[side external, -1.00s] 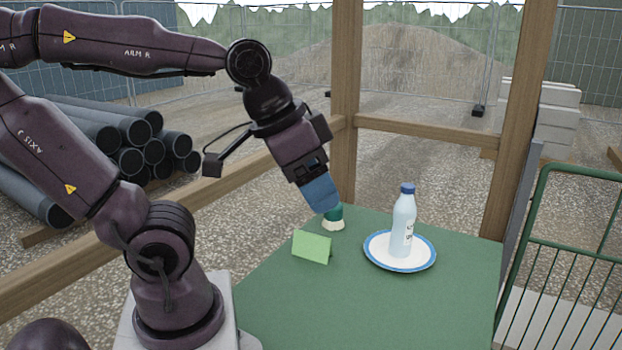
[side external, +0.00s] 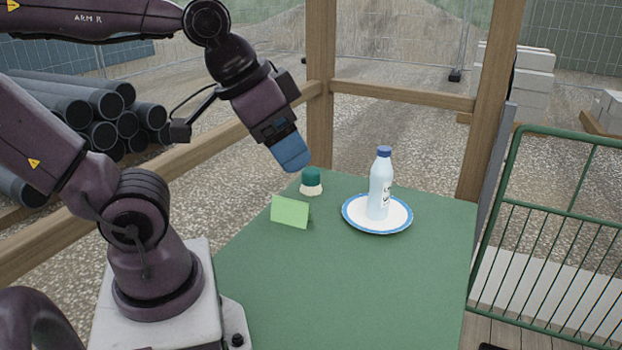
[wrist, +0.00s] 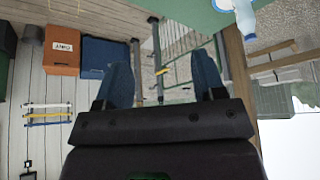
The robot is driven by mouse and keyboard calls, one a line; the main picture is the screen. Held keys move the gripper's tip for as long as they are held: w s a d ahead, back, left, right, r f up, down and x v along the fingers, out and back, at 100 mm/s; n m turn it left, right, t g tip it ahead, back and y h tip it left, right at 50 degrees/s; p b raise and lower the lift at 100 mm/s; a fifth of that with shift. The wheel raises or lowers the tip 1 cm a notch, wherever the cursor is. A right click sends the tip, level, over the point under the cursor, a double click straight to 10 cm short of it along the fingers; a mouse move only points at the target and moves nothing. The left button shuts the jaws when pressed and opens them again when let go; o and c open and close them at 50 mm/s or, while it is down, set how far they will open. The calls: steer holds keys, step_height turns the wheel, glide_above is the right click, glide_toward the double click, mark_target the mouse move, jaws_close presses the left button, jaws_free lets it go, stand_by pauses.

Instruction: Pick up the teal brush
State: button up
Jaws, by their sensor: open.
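The teal brush (side external: 311,176) stands on the green table in the side view, teal part up and pale bristles down. The brush does not show in the wrist view.
A light green folded card (side external: 290,212) stands in front of the brush. A bottle (side external: 380,188) stands on a blue-rimmed plate (side external: 350,217) to the right. The front of the green table (side external: 345,285) is clear. A wooden post (side external: 320,120) rises behind the table.

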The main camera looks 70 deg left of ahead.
steer(key=shift+o, duration=0.5)
steer(key=o, duration=0.4)
